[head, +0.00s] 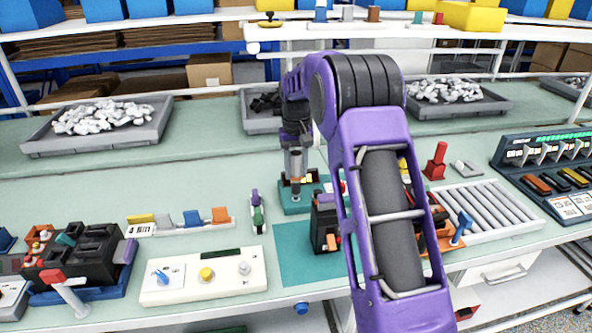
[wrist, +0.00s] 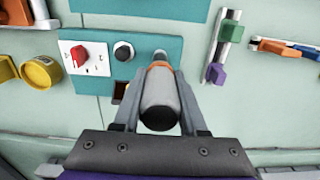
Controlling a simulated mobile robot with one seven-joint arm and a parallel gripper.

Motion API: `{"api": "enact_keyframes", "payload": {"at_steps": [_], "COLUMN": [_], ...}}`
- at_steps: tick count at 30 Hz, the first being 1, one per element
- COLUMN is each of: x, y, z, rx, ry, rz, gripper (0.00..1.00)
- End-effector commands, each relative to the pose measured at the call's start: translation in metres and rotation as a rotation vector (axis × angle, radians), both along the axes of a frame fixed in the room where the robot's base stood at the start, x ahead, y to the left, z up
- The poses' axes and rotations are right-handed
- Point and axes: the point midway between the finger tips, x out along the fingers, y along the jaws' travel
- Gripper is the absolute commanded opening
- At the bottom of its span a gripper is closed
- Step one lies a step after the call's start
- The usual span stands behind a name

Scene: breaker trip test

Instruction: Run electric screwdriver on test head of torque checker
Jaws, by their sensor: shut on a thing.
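My gripper (head: 296,142) is shut on the electric screwdriver (head: 296,162), a grey cylinder pointing straight down. In the wrist view, my gripper (wrist: 160,90) has one finger on each side of the screwdriver (wrist: 160,105), which shows a dark end and an orange ring. The torque checker (head: 288,208) is a teal block below it. In the wrist view the torque checker (wrist: 92,88) carries a white panel with a red knob and a black round knob beside it. The screwdriver's lower end is over the checker's right side. I cannot tell whether its bit touches the test head.
A black block device (head: 326,228) stands close right of the checker. A roller conveyor (head: 487,208) is at right. The teal mat (head: 290,255) has bare room.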

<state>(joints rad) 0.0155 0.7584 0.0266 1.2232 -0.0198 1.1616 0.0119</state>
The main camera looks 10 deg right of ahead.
Motion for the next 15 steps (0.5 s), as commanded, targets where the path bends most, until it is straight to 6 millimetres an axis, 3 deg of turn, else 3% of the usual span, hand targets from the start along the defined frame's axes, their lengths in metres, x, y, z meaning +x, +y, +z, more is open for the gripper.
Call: {"api": "enact_keyframes", "payload": {"at_steps": [15], "x": [0.001], "y": [0.000], "z": [0.033], "rx": [0.000], "ry": [-0.005], "rz": [0.000], "gripper": [0.00]}}
